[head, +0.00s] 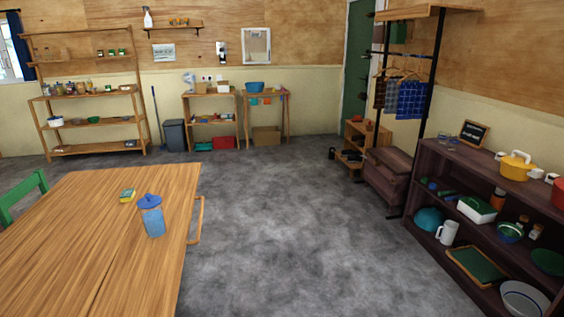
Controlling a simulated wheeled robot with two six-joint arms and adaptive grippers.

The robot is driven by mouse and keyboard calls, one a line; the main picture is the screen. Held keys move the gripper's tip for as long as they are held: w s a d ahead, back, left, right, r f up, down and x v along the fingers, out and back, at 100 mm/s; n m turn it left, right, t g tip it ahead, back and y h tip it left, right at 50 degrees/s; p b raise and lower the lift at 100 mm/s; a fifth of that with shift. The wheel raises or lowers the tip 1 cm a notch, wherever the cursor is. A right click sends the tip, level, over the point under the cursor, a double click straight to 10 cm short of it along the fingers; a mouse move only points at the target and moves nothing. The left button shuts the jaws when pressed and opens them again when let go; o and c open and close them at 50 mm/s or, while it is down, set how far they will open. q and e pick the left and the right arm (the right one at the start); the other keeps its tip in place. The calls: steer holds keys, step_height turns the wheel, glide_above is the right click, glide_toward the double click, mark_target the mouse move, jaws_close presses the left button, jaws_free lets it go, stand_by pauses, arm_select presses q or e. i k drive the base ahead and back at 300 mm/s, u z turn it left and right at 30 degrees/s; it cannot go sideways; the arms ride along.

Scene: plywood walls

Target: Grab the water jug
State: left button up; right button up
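A translucent blue jug (152,221) with a darker blue lid stands upright on the wooden table (75,240) at the left, close to the table's right edge. It looks like the water jug. A white pitcher (447,233) with a handle stands on a lower shelf of the dark shelf unit at the right. Neither of my grippers is in view, and nothing is touching the jug.
A small yellow and green sponge-like item (128,195) lies behind the jug. A green chair (22,195) is at the table's far left. The dark shelf unit (440,165) lines the right wall. The grey floor (290,220) between is clear.

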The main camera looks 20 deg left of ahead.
mark_target(153, 220)
steer(key=u, duration=0.6)
steer(key=i, duration=1.05)
steer(key=u, duration=0.5)
